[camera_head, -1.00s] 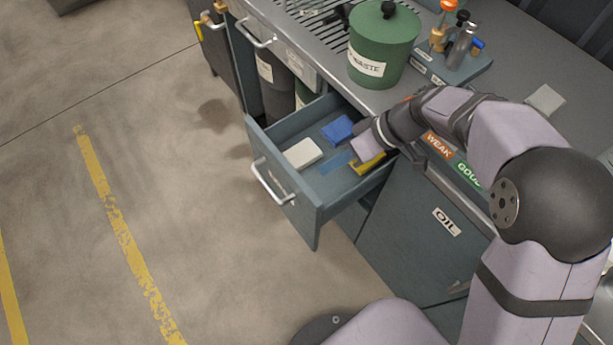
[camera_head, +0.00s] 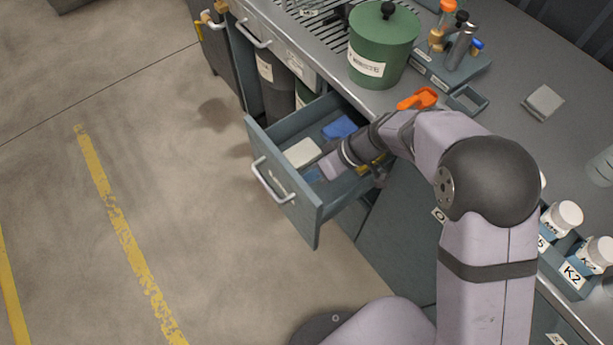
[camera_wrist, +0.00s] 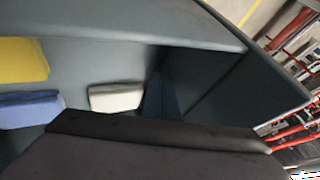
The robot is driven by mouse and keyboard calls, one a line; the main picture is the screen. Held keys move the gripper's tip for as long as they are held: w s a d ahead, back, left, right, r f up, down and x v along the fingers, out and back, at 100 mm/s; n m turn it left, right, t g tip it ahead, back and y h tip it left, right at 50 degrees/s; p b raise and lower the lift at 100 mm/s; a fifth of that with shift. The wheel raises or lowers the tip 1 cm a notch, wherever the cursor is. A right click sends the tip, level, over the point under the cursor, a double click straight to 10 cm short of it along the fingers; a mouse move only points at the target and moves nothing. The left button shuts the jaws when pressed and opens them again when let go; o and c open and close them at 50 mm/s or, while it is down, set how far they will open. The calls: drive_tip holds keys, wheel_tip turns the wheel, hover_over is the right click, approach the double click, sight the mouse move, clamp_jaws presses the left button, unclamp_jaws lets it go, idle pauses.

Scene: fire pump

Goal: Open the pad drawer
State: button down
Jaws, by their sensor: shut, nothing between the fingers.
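The pad drawer (camera_head: 318,215) stands pulled out from the bench, its bar handle (camera_head: 272,186) on the outer front. Inside lie a white pad (camera_head: 302,152), a blue pad (camera_head: 340,127) and a yellow pad (camera_head: 377,160) that my wrist partly hides. The wrist view also shows the white pad (camera_wrist: 116,97), the blue pad (camera_wrist: 28,110) and the yellow pad (camera_wrist: 22,58). My gripper (camera_head: 325,168) is shut and empty, reaching down inside the drawer near the white pad, behind the front panel. Its fingertips are hidden; I cannot tell whether it touches the drawer.
A green waste bin (camera_head: 382,45) stands on the bench above the drawer. An orange tool (camera_head: 419,98) lies on the bench behind my forearm. White bottles (camera_head: 562,218) sit in a rack at the right. The floor in front of the drawer is clear.

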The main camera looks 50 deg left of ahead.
drive_tip(key=s+b, duration=0.4)
drive_tip(key=s, duration=0.3)
drive_tip(key=shift+s, duration=0.35)
drive_tip(key=shift+r, duration=0.1)
drive_tip(key=p+v, duration=0.8)
drive_tip(key=v, duration=1.2)
